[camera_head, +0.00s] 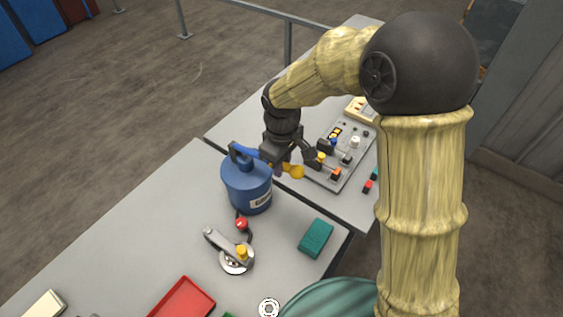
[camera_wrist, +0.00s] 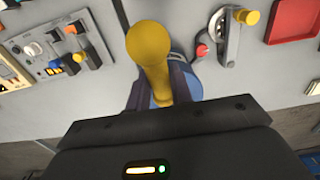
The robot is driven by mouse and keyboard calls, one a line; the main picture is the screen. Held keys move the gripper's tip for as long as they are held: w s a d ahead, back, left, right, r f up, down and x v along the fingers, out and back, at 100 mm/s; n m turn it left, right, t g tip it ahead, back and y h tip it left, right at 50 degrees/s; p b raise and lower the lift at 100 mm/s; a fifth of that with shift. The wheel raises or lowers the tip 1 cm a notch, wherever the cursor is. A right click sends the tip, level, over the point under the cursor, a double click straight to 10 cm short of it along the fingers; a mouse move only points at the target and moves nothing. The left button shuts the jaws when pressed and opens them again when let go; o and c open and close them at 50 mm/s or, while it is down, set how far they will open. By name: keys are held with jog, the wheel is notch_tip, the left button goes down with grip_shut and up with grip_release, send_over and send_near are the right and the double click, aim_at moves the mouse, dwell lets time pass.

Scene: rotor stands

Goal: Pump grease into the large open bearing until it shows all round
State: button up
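A blue grease pump bucket (camera_head: 246,188) stands on the bench, with a blue lever on top ending in a yellow handle (camera_head: 297,172). My gripper (camera_head: 283,165) is at that handle, right of the bucket. In the wrist view, the fingers (camera_wrist: 160,85) lie close on both sides of the yellow handle (camera_wrist: 150,45) and appear shut on it. A small ring-shaped bearing (camera_head: 268,308) lies at the bottom edge. Grease is not discernible.
A grey control panel (camera_head: 341,165) with coloured knobs is on the bench behind my gripper. A green block (camera_head: 316,238) and a red tray (camera_head: 182,301) lie on the near bench. The bench left of the bucket is clear.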

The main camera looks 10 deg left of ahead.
jog(key=shift+f, duration=0.1)
jog(key=shift+f+b, duration=1.75)
jog(key=shift+f, duration=0.65)
jog(key=shift+w+r+p, duration=0.1)
jog(key=shift+r+p, duration=2.1)
jog(key=shift+r, duration=0.3)
jog(key=o, duration=0.8)
jog(key=shift+d, duration=0.1)
jog(key=shift+o, duration=0.2)
jog(key=shift+r, duration=0.1)
jog(key=shift+r+p, duration=2.85)
jog(key=shift+r, duration=0.55)
